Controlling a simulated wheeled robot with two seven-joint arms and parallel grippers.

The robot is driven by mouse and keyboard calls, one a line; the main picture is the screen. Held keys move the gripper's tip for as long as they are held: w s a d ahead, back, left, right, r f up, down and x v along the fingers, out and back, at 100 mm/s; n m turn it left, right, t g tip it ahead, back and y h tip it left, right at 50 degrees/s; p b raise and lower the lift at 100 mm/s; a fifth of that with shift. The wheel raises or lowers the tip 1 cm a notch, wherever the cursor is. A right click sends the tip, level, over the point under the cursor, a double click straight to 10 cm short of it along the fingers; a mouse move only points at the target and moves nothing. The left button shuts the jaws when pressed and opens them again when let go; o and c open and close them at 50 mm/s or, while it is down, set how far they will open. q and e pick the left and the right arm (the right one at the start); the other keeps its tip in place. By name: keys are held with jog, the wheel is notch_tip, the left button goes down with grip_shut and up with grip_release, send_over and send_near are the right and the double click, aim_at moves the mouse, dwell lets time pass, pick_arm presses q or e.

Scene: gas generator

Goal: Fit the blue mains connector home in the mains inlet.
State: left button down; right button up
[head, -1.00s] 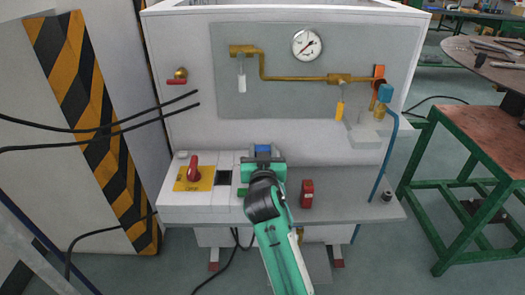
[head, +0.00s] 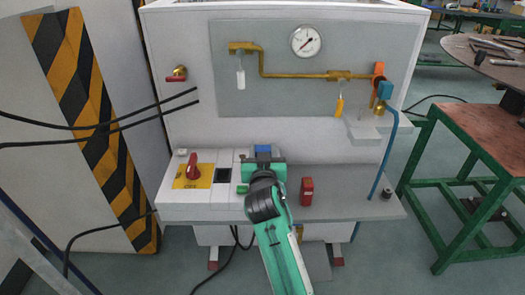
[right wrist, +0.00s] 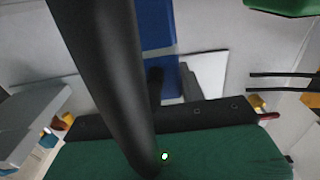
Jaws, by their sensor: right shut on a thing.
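The blue mains connector (head: 263,150) shows at the far end of my right gripper (head: 263,163), above the back of the white control box. My right gripper is shut on it. In the right wrist view, the blue body (right wrist: 156,30) is at the top centre, with a thick black cable (right wrist: 95,60) crossing in front of it. The mains inlet cannot be made out; my gripper and the connector cover that area. I cannot tell how far the connector is seated. My left gripper is not in view.
A red rotary switch (head: 193,167) on a yellow plate is left of my gripper. A small red block (head: 307,191) stands just right of it on the grey shelf (head: 340,207). A pressure gauge (head: 306,41) and brass pipe (head: 300,78) are on the back panel.

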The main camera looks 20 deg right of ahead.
jog(key=shift+s+a, duration=0.1)
jog(key=shift+a, duration=0.2)
jog(key=shift+r, duration=0.1)
